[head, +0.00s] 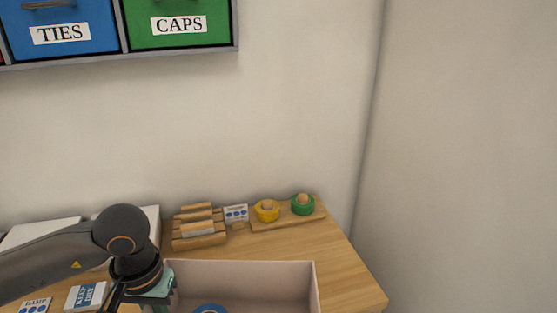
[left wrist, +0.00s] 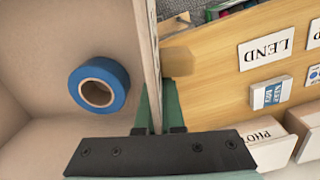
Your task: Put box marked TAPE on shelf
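An open pale box (head: 290,268) is at the bottom of the head view, cut off by the frame edge. A blue tape roll (head: 210,309) lies in it; the roll also shows in the left wrist view (left wrist: 99,85). No TAPE label is visible. My left gripper (left wrist: 157,112) has its green fingers on both sides of one box wall (left wrist: 152,50) and appears shut on it. Whether the box rests or is lifted cannot be told. The grey shelf (head: 180,54) at upper left holds a blue TIES bin (head: 65,15) and a green CAPS bin (head: 178,20). My right gripper is not in view.
The wooden table (head: 340,270) holds a wooden rack (head: 198,228), a small card (head: 236,213), and a board with yellow (head: 267,211) and green (head: 303,205) rolls. A wall closes the right.

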